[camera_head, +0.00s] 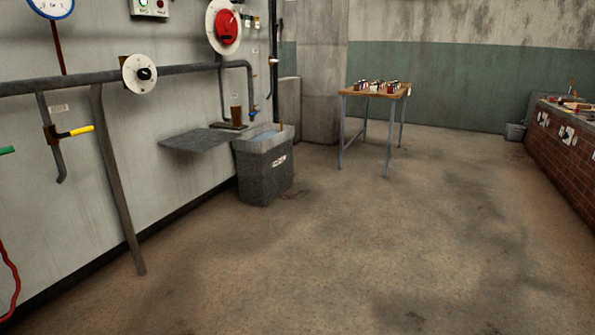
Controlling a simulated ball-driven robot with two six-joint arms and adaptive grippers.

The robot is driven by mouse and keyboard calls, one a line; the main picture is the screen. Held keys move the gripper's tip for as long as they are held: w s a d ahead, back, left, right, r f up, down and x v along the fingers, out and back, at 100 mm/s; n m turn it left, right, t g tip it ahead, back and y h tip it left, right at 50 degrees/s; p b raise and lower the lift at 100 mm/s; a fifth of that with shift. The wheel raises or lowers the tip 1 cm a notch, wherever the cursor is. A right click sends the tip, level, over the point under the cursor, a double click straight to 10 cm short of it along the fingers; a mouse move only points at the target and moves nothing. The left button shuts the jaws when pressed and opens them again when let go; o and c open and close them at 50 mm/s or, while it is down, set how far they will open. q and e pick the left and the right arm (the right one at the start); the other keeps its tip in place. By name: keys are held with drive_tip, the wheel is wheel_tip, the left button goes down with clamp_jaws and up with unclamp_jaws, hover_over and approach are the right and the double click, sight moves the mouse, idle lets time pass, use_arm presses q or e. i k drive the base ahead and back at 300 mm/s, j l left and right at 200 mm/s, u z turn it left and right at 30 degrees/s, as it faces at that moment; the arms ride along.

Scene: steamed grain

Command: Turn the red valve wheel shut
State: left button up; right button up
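A red, round, wheel-like part (228,27) sits on a white round plate high on the left wall, near the top of the view. It is the only thing in view that could be the red valve wheel. It is too small to make out spokes or how far it is turned. Neither of my grippers shows in the head view, and nothing is seen touching the red part.
A grey pipe (200,69) runs along the left wall with a black-knobbed white dial (139,74) and a yellow-handled lever (80,131). Below the red part are a grey shelf (195,142) and a stone basin (264,175). A wooden table (350,92) stands behind. The middle floor is clear.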

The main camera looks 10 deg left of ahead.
sight(226, 24)
drive_tip(key=i+u, duration=0.45)
drive_tip(key=i, duration=1.45)
